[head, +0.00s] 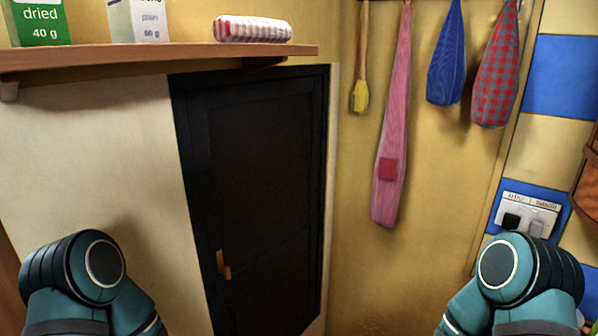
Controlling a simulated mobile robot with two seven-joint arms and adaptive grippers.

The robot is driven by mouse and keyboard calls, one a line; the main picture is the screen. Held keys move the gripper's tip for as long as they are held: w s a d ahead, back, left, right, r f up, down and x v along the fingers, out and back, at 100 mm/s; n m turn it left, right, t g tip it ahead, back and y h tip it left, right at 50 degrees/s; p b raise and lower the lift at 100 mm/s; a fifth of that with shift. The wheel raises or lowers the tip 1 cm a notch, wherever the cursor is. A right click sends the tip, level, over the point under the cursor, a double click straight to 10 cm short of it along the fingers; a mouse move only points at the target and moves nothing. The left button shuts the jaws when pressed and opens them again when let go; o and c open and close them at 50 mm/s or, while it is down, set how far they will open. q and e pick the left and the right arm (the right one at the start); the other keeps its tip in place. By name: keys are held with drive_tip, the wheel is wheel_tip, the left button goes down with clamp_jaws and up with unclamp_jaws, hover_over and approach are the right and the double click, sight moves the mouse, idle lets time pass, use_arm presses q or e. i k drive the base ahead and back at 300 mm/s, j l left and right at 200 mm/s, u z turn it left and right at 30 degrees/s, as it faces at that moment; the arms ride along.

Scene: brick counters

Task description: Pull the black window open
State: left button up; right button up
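The black window (265,180) is a tall dark panel in a black frame, set in the cream wall at the middle left of the head view. It looks shut in its frame. A small brass-coloured handle (223,265) sits near its lower left edge. Only links of my two arms show, at the bottom left and bottom right corners. Both of my grippers are out of view, and nothing of mine is seen touching the window or its handle.
A wooden shelf (150,55) juts out above the window, with a green box (36,22), a white box (138,20) and a red-striped packet (252,29). A pink cloth (392,130), a blue cloth (446,60) and a red checked cloth (497,75) hang on the right wall. Sockets (527,215) are at right.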

sight(255, 145)
drive_tip(key=j+z, duration=1.1)
drive_tip(key=i+j, duration=0.05)
drive_tip(key=j, duration=0.05)
